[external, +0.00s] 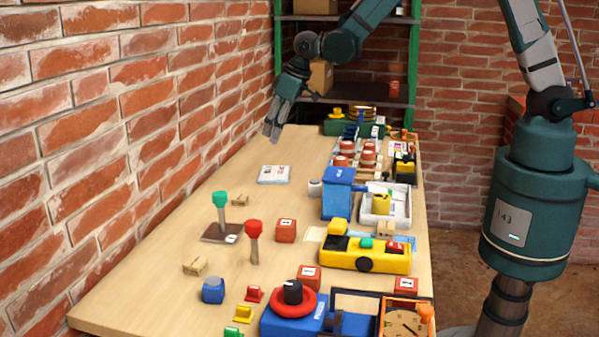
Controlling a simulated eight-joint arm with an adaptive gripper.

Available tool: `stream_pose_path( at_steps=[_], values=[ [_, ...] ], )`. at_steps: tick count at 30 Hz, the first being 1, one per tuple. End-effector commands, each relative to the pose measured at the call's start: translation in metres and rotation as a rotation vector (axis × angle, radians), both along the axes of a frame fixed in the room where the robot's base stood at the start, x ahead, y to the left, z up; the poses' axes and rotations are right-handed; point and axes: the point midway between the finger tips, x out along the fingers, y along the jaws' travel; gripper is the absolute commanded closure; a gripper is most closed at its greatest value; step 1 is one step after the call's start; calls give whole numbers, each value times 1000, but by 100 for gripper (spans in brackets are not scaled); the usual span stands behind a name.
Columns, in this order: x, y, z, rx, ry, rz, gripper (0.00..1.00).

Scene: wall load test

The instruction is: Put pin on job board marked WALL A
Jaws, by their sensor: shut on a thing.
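My gripper (271,134) is at the far left part of the bench, near the brick wall, pointing down. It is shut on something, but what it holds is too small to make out. A green-topped pin (220,202) stands upright on a dark brown board (210,235) with a small white label; the label's text is unreadable. A red-topped pin (253,236) stands upright to the right of that board. I cannot tell which thing is marked WALL A. A white printed card (274,174) lies below my gripper in the picture.
A yellow tool block (365,255), a blue box (338,193) and a white tray (402,216) crowd the bench's right side. A red ring on a blue base (292,319) is at the front. The left side of the wooden bench (150,262) is mostly clear beside the wall.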

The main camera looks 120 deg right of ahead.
Motion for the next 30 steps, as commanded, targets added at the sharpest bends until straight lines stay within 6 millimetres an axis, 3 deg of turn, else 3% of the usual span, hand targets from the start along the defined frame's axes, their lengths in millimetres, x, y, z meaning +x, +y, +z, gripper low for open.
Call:
stream_pose_path(
  at_steps=[17, 30],
  values=[
    [-2, -3, -4, -1, 0, 14, 96],
    [-2, -3, -54, -1, 0, 14, 96]
  ],
)
